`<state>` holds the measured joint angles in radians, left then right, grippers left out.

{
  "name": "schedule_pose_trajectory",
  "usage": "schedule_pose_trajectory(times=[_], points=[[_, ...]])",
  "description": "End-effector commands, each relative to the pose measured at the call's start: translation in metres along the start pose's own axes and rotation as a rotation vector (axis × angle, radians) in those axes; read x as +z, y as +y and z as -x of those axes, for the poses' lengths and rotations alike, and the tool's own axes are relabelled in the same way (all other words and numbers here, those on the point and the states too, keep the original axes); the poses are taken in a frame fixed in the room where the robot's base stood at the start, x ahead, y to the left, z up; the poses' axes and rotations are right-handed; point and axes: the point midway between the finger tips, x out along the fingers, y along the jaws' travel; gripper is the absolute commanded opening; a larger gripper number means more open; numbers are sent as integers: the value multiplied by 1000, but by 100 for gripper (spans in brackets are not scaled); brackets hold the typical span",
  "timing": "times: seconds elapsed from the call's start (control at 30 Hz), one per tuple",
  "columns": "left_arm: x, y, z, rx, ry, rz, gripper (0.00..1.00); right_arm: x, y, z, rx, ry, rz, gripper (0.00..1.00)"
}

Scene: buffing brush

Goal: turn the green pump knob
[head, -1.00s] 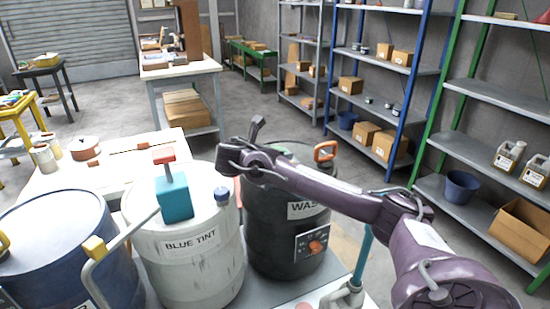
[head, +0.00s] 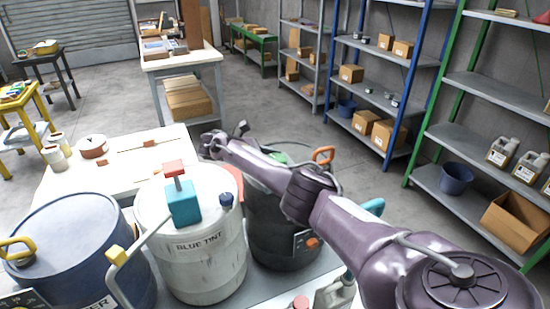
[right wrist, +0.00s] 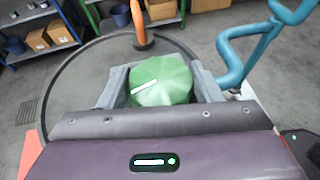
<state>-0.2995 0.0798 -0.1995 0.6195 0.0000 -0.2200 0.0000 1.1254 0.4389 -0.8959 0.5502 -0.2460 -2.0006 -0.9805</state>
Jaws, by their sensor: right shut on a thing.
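The green knob (right wrist: 160,80) is round and ribbed with a white stripe, and sits on the dark WASTE drum (right wrist: 85,85). In the right wrist view my right gripper (right wrist: 162,86) has one grey finger on each side of the knob and is shut on it. In the head view a sliver of green (head: 278,157) shows behind my right arm. That arm crosses the WASTE drum (head: 285,245) and hides much of its top and the fingertips. My left gripper is not in view.
An orange handle (head: 323,155) stands on the drum's far side, and teal piping (right wrist: 240,65) lies close to the right finger. The white BLUE TINT drum (head: 200,255) with a teal block (head: 184,204) and a blue drum (head: 75,250) stand to the left.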

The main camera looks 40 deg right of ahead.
Motion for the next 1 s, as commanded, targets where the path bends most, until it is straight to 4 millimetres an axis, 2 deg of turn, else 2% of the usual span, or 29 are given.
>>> schedule_pose_trajectory(times=[0.2, 0.77, 0.8, 0.93, 1.0], points=[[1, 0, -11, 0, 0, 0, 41, -1, 0, -1, -55, 0, -26, 36], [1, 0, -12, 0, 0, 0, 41, 0, -1, -1, -73, 0, -34, 36], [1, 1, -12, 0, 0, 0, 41, 0, -1, -1, -73, 0, -34, 64], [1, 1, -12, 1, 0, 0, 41, 0, -1, -1, -73, 0, -33, 80], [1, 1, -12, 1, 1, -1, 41, 0, -1, -1, -73, 0, -32, 80]])
